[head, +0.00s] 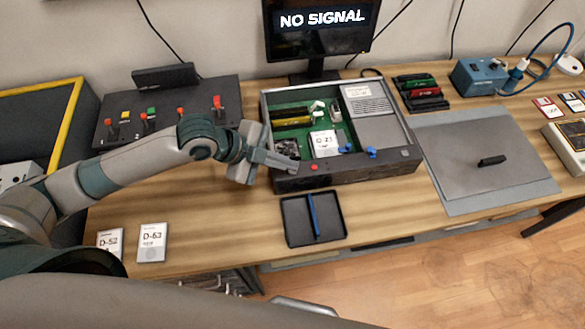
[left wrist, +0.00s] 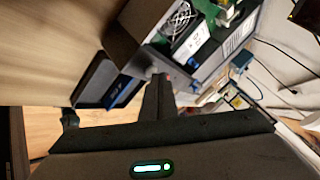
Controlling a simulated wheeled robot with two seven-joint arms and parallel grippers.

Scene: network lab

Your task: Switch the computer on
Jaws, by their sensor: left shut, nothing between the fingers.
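The open computer case (head: 345,172) sits on the wooden table, with a green board, memory sticks and a drive labelled D-21 (head: 325,143) inside. A red button (head: 314,167) is on its front panel, toward the left. The monitor (head: 320,30) behind it reads "NO SIGNAL". My left gripper (head: 293,166) is shut and empty, its tips at the front left of the case, just left of the red button. I cannot tell whether they touch the case. In the left wrist view the shut fingers (left wrist: 160,84) point toward the case (left wrist: 133,22). My right gripper is not in view.
A small dark tray (head: 294,229) holding a blue stick lies in front of the case. A black panel with red levers (head: 165,91) stands at back left. Two labelled drives (head: 152,242) lie at front left.

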